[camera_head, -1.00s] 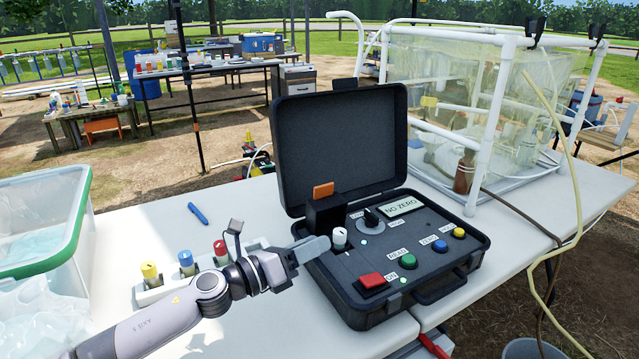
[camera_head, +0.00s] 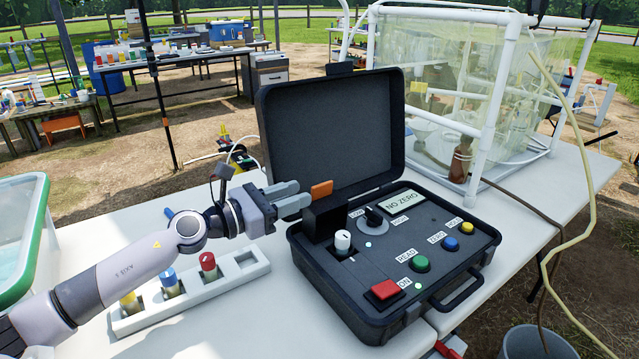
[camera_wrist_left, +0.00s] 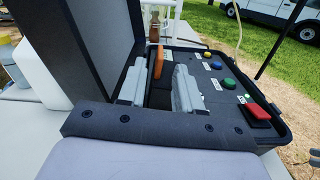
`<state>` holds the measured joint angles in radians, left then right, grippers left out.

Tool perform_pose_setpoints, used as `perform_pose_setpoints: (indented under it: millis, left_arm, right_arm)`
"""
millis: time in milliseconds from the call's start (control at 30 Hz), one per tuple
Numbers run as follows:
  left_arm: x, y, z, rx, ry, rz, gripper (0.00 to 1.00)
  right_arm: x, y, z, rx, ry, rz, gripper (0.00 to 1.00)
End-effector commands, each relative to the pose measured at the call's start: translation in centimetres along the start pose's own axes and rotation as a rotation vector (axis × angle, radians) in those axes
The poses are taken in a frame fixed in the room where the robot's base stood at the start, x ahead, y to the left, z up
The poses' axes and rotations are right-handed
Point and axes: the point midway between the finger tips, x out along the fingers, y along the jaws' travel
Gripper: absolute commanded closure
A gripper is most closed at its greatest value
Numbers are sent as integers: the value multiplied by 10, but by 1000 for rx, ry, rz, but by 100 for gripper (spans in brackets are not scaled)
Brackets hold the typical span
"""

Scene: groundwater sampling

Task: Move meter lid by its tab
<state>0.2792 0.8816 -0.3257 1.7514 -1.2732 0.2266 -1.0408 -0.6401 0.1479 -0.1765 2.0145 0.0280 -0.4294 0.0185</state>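The black meter lid (camera_head: 325,220) stands raised behind the vial well on the meter panel. Its orange tab (camera_head: 321,188) sticks up at the top; it also shows in the left wrist view (camera_wrist_left: 158,62). A white-capped vial (camera_head: 342,242) sits in the well in front of the lid. My left gripper (camera_head: 300,196) is open just left of the tab, fingers pointing at it. In the left wrist view, the gripper (camera_wrist_left: 160,86) has the tab lined up between its two separated fingers, near their tips; I cannot tell whether they touch it.
The open black meter case (camera_head: 335,130) rises behind the lid. Its panel holds red, green, blue and yellow buttons and a display (camera_head: 401,204) reading NO ZERO. A white vial rack (camera_head: 205,297) lies below my left arm. A clear-walled enclosure (camera_head: 430,80) stands behind right.

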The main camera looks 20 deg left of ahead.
Motion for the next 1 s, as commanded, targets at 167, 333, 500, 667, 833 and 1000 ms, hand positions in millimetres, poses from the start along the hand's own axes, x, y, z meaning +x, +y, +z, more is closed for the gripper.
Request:
perform_pose_setpoints:
  millis: [167, 333, 500, 667, 833, 1000]
  left_arm:
    - [13, 1, 2, 0, -3, 1, 66]
    - [35, 0, 3, -2, -4, 1, 66]
    - [56, 0, 2, -2, -3, 2, 66]
    - [68, 0, 1, -2, -2, 0, 66]
    - [71, 0, 0, -1, -1, 0, 66]
    - [71, 0, 0, -1, -1, 0, 66]
  right_arm:
    - [-2, 0, -2, -1, 0, 2, 57]
    - [-5, 1, -4, -3, 0, 4, 57]
    - [-6, 1, -5, -4, 0, 5, 57]
    - [-6, 2, -5, -5, 1, 6, 57]
    - [-6, 2, -5, -5, 1, 6, 57]
    - [-6, 2, -5, -5, 1, 6, 57]
